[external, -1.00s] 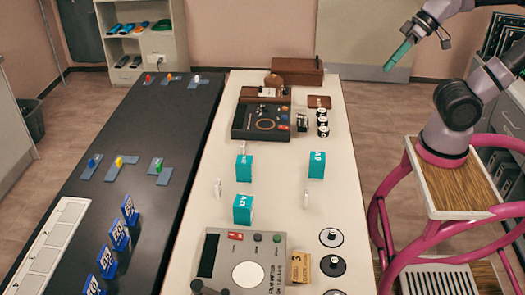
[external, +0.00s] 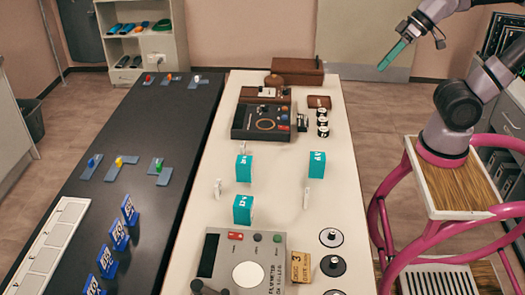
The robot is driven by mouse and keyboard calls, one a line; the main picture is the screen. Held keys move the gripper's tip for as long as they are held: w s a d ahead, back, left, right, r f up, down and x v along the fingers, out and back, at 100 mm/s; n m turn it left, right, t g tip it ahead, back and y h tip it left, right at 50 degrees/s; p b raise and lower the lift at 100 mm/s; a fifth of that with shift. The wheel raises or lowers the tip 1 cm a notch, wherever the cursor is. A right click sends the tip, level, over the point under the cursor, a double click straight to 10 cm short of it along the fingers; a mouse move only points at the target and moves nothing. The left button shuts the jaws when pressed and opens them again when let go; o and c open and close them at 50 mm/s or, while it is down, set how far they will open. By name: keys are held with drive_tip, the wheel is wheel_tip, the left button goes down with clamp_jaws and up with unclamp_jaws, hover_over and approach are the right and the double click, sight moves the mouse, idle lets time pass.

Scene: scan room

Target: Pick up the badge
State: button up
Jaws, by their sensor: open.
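My gripper (external: 386,65), with teal fingers, hangs in the air at the upper right, beyond the right edge of the pale table (external: 270,190). It is open, and no held object shows. It is apart from everything on the table. I cannot tell for sure which thing is the badge. A small flat brown piece (external: 319,102) lies near the table's far right edge, but its details are too small to read.
Three teal boxes (external: 244,168) and small white upright pieces (external: 306,196) stand mid-table. A grey device (external: 219,257) sits at the front and a dark console (external: 250,123) farther back. A black table (external: 140,130) with blue number signs (external: 119,235) adjoins on the left.

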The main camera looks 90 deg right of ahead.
sight(245, 148)
drive_tip(key=w+d+f+t+h, duration=0.1)
drive_tip(key=w+d+f, duration=0.35)
drive_tip(key=w, duration=0.55)
drive_tip(key=w+d+f+t+h, duration=0.1)
drive_tip(key=w+d+f, duration=0.4)
drive_tip(key=w, duration=0.4)
drive_tip(key=w+d+f+t+h, duration=0.1)
drive_tip(key=w+d+f+h, duration=0.15)
drive_tip(key=w+f, duration=0.6)
drive_tip(key=w+d+f+n+t, duration=0.1)
drive_tip(key=f, duration=0.7)
drive_tip(key=w+d+f+n+t+y, duration=0.1)
drive_tip(key=w+d+f, duration=0.1)
drive_tip(key=f, duration=0.6)
drive_tip(key=w+d+f+n+t, duration=0.1)
drive_tip(key=w+d+f, duration=0.1)
drive_tip(key=f, duration=0.6)
drive_tip(key=shift+w+d+f, duration=0.15)
drive_tip(key=shift+d+f, duration=0.05)
drive_tip(key=shift+f, duration=0.2)
drive_tip(key=x, duration=0.5)
drive_tip(key=shift+w+a, duration=0.1)
drive_tip(key=shift+w, duration=0.05)
drive_tip(key=shift+a+x, duration=0.15)
drive_tip(key=shift+x, duration=1.2)
drive_tip(key=shift+a+x, duration=0.15)
drive_tip(key=shift+x, duration=1.2)
drive_tip(key=shift+r, duration=0.1)
drive_tip(key=c, duration=1.4)
